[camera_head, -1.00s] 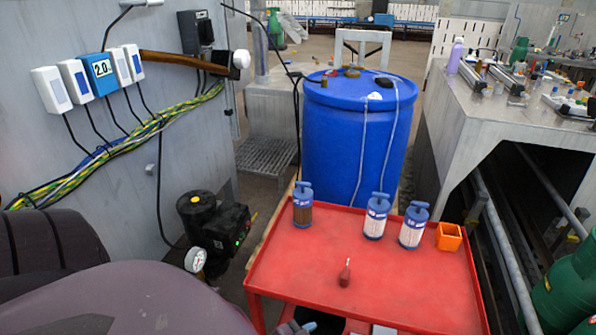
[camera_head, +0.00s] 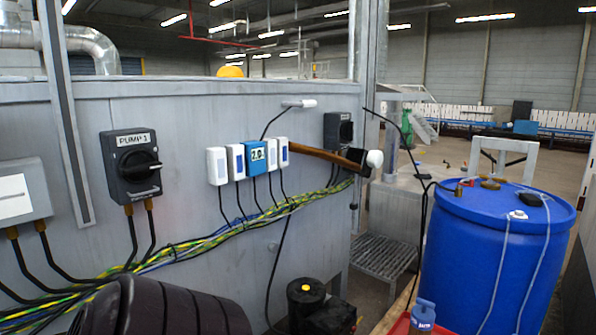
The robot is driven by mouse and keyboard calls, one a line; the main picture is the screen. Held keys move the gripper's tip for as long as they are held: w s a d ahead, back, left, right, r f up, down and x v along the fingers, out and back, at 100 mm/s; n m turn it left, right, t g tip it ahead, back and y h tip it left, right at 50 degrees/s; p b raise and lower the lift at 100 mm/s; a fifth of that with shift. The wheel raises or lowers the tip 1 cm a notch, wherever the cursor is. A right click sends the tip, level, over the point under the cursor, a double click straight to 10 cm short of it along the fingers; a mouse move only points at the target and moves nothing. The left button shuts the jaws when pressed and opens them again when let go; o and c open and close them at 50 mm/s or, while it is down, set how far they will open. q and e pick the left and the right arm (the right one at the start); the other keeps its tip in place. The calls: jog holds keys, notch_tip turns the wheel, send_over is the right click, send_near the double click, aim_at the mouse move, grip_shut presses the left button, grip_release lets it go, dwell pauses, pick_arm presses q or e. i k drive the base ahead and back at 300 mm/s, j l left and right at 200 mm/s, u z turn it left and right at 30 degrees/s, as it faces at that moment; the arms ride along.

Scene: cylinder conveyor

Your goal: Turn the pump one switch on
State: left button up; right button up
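The pump one switch (camera_head: 131,165) is a dark grey box on the grey wall panel at the left, with a white label reading "PUMP 1". Its black rotary knob (camera_head: 140,168) has its handle pointing roughly sideways to the right. Two black cables with brass-coloured glands come out of its underside. Neither of my grippers is in view.
White and blue modules (camera_head: 250,160) sit mid-panel, with a hammer-like tool (camera_head: 320,154) beside them. Yellow-green cables (camera_head: 215,238) run below. A blue barrel (camera_head: 490,260) stands right.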

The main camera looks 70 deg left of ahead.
aim_at(138, 166)
jog(key=u, duration=0.5)
jog(key=k+l+u, duration=0.1)
jog(key=u, duration=1.3)
jog(key=k+u, duration=0.1)
jog(key=u, duration=1.05)
jog(key=j+u, duration=0.6)
